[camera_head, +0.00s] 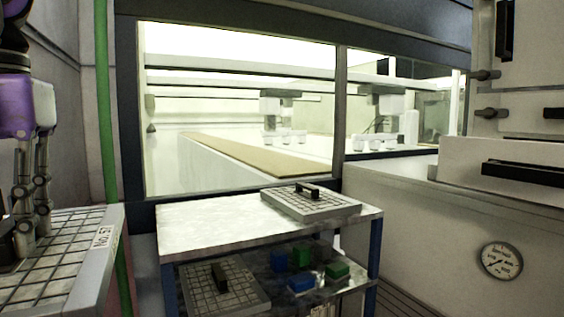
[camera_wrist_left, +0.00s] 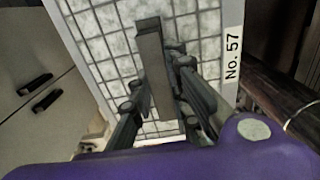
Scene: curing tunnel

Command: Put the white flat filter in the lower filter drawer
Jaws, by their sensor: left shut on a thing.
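The white flat filter (camera_head: 65,258), a pale gridded panel with a grey rim and a "No. 57" label, is at the lower left in the head view, cut off by the frame edge. My left gripper (camera_head: 33,232) reaches down onto it from above. In the left wrist view the filter (camera_wrist_left: 203,30) lies below the fingers, and my left gripper (camera_wrist_left: 162,88) is shut on its dark upright handle (camera_wrist_left: 150,50). At the right of the head view, pale drawer fronts (camera_head: 465,160) carry black handles; a dark gap shows above the lower front.
A cart (camera_head: 215,225) with blue posts stands in the middle. A similar gridded panel (camera_head: 335,207) lies on its top; another (camera_head: 235,300) lies on the lower shelf beside green and blue blocks (camera_head: 301,283). A green pole (camera_head: 103,110) stands close to the filter's right. A gauge (camera_head: 501,261) is at right.

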